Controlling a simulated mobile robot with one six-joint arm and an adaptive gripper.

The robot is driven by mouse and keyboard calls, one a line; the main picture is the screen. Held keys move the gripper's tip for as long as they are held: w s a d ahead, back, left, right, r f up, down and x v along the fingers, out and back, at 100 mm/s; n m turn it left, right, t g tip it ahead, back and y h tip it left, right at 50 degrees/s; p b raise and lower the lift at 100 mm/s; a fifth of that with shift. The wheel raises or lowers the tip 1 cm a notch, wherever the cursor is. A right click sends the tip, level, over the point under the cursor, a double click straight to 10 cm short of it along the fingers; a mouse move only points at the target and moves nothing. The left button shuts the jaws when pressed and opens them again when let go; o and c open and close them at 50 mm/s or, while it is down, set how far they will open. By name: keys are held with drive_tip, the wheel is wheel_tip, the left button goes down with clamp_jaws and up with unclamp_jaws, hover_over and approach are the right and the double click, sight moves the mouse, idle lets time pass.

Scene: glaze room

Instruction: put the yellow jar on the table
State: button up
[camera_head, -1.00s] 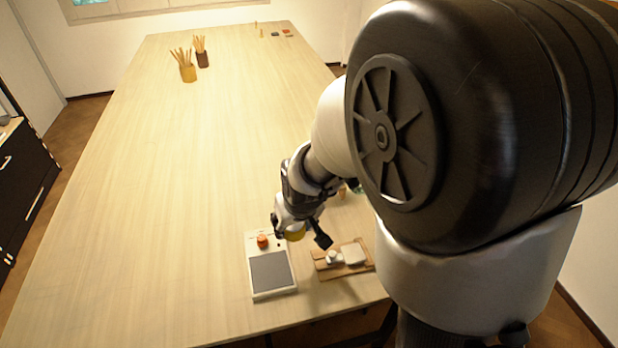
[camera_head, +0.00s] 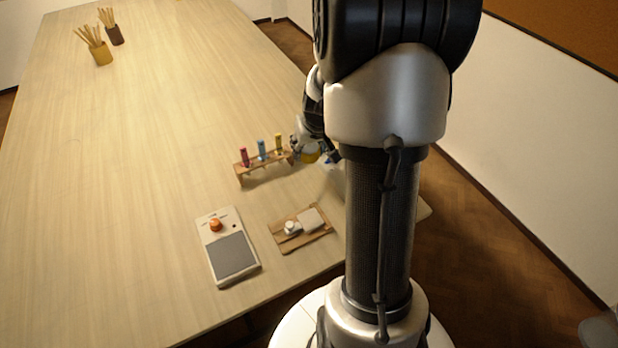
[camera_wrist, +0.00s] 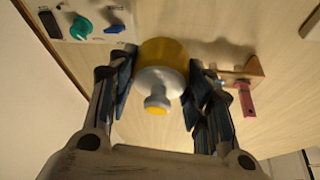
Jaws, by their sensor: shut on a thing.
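The yellow jar (camera_wrist: 162,52) is between the two fingers of my gripper (camera_wrist: 160,78) in the wrist view. It has a grey-white top with a small knob that has a yellow centre. My gripper is shut on it. In the head view the yellow jar (camera_head: 309,156) shows small at my gripper (camera_head: 315,152), partly hidden by my arm, just right of the tube rack. The pale wooden table (camera_head: 150,150) lies beneath. I cannot tell for certain whether the jar touches the table.
A wooden rack (camera_head: 266,166) with pink, blue and yellow tubes stands close left of the jar. A white device (camera_head: 228,250) with an orange knob and a wooden board (camera_head: 300,228) with white items lie nearer. Pencil cups (camera_head: 100,53) stand far back. The table's left and middle are clear.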

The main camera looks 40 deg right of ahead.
wheel_tip(320, 180, down, 11)
drive_tip(key=b, duration=0.5)
drive_tip(key=shift+w+r, duration=0.1)
drive_tip(key=shift+r, duration=0.1)
drive_tip(key=shift+f+b, duration=0.15)
drive_tip(key=shift+b, duration=0.2)
drive_tip(key=o, duration=0.8)
drive_tip(key=shift+f, duration=0.1)
drive_tip(key=shift+o, duration=0.9)
